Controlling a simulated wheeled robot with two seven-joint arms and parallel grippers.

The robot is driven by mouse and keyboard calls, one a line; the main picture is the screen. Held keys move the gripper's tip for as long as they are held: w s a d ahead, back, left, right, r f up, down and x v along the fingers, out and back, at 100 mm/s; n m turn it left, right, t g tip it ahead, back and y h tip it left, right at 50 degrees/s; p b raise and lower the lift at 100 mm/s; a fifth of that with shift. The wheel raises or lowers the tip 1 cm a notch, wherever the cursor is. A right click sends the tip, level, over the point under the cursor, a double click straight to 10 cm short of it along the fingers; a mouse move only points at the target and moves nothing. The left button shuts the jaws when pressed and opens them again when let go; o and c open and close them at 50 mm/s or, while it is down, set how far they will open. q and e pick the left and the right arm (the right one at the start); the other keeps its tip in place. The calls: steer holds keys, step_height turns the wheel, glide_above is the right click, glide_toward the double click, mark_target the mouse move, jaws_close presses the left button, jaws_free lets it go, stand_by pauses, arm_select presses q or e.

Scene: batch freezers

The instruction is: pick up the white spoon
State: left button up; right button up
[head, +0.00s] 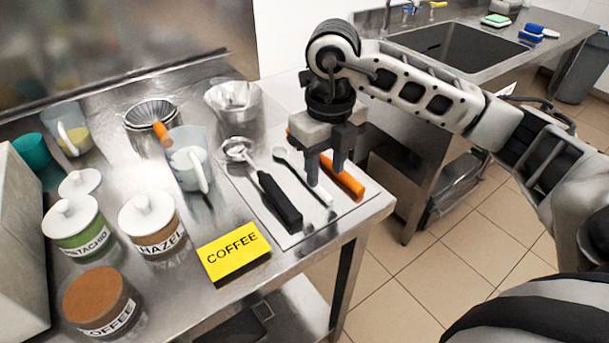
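Several utensils lie on a pale grey mat (245,182) at the right end of the steel table. My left gripper is not in view.
Labelled jars (77,226), a clear jug (188,160) and metal bowls (235,98) crowd the left and back. A sink (450,45) lies beyond my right arm.

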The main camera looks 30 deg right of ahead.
mark_target(323, 192)
steer(key=shift+w+d+f+p, duration=0.15)
steer(key=shift+f+p, duration=0.1)
steer(key=shift+f, duration=1.1)
steer(key=shift+w+f+p, duration=0.15)
steer(key=shift+f+p, duration=0.05)
steer(key=shift+f, duration=1.1)
jaws_close()
